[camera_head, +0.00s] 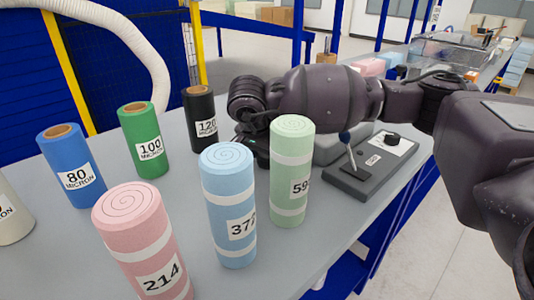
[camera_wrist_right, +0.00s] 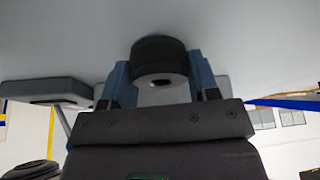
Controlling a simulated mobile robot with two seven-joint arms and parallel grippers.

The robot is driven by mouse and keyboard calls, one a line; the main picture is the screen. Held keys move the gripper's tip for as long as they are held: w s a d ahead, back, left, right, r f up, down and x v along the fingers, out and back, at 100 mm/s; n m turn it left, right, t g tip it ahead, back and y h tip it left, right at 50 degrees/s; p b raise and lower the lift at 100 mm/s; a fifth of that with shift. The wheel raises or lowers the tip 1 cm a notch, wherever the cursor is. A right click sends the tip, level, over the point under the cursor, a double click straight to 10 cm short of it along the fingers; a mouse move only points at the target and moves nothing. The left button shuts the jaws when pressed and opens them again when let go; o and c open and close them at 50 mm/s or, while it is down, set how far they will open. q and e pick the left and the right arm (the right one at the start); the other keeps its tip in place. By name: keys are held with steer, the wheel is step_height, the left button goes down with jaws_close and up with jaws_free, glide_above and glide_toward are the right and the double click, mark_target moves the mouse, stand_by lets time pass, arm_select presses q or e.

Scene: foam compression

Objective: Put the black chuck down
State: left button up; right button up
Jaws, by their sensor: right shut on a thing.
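The black chuck (camera_wrist_right: 160,55) is a short dark cylinder with a hole in its end face. In the right wrist view it sits between the two blue-grey fingers of my right gripper (camera_wrist_right: 160,75), which is shut on it. The grey tabletop is close beyond the chuck; I cannot tell whether they touch. In the head view my right gripper (camera_head: 257,148) is low over the table behind the blue and green foam rolls, mostly hidden, and the chuck cannot be made out. My left gripper is not in view.
Pink (camera_head: 143,240), light blue (camera_head: 230,205) and light green (camera_head: 291,170) foam rolls stand in front. Blue (camera_head: 72,165), green (camera_head: 145,140) and black (camera_head: 200,118) labelled rolls stand at the left. A grey device with a lever (camera_head: 375,165) is at the right.

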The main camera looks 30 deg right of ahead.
steer(key=o, duration=1)
steer(key=shift+f, duration=0.1)
steer(key=p+v, duration=0.2)
steer(key=v, duration=1)
steer(key=shift+p, duration=0.3)
